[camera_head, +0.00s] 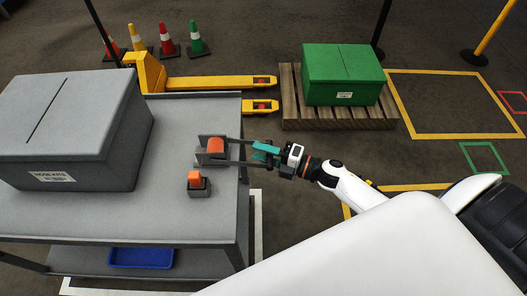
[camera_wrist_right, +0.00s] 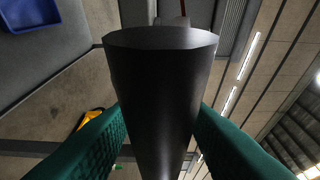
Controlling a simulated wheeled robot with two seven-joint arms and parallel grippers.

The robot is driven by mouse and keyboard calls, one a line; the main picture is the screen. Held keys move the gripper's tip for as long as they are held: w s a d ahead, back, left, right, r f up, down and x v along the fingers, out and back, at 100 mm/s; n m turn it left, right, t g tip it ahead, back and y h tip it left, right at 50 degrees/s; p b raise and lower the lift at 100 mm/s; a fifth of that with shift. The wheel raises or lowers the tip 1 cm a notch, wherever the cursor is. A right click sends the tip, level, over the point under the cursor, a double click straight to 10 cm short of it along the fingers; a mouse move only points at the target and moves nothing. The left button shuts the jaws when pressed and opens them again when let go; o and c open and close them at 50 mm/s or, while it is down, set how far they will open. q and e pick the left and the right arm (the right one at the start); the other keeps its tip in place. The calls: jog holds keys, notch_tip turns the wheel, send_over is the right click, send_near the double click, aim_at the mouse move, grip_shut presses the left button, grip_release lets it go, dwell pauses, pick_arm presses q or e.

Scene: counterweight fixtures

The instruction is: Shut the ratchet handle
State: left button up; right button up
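The ratchet (camera_head: 216,146) sits on the right edge of the grey cart top, with an orange drum between dark grey plates. Its dark handle arms (camera_head: 236,163) reach out to the right, past the cart's edge. My right gripper (camera_head: 265,152), with teal fingers, is at the outer end of these arms. In the right wrist view a thick dark handle bar (camera_wrist_right: 160,95) fills the space between the teal fingers (camera_wrist_right: 160,125), which press against both its sides. The fingers look shut on it. The bar hides what lies behind it. My left gripper is not in view.
A small orange-topped block (camera_head: 198,184) stands just in front of the ratchet. A large grey box (camera_head: 70,125) takes up the cart's left. A yellow pallet jack (camera_head: 205,83) and a green box (camera_head: 342,75) on a pallet are behind. A blue tray (camera_head: 141,258) lies below.

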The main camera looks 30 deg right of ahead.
grip_shut()
